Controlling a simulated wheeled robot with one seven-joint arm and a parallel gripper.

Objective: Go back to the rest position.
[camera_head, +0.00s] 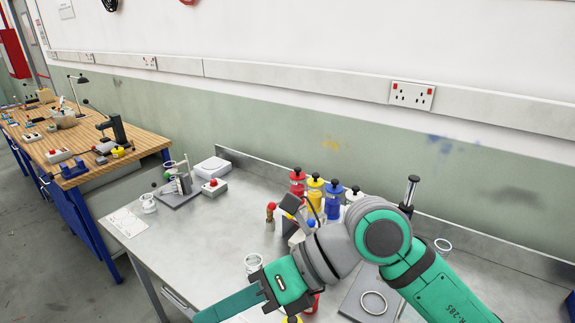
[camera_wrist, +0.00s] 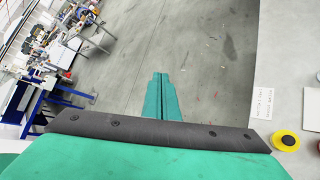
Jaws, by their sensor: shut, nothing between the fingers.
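My gripper (camera_head: 208,312) shows low in the head view, its green fingers pointing down and left over the front part of the steel bench (camera_head: 240,205). In the wrist view the gripper's two green fingers (camera_wrist: 160,78) lie together with nothing between them. Behind them is mostly bare grey floor (camera_wrist: 180,45). The bench top (camera_wrist: 287,75) shows along the right side of that view. My arm hides part of the bench's middle and front.
Red, yellow and blue bottles (camera_head: 315,192) stand at the back of the steel bench. A metal stand (camera_head: 180,190) is at its left, with a white box (camera_head: 212,167) nearby. A white ring (camera_head: 373,302) lies right of my gripper. A cluttered wooden bench (camera_head: 75,150) stands farther left.

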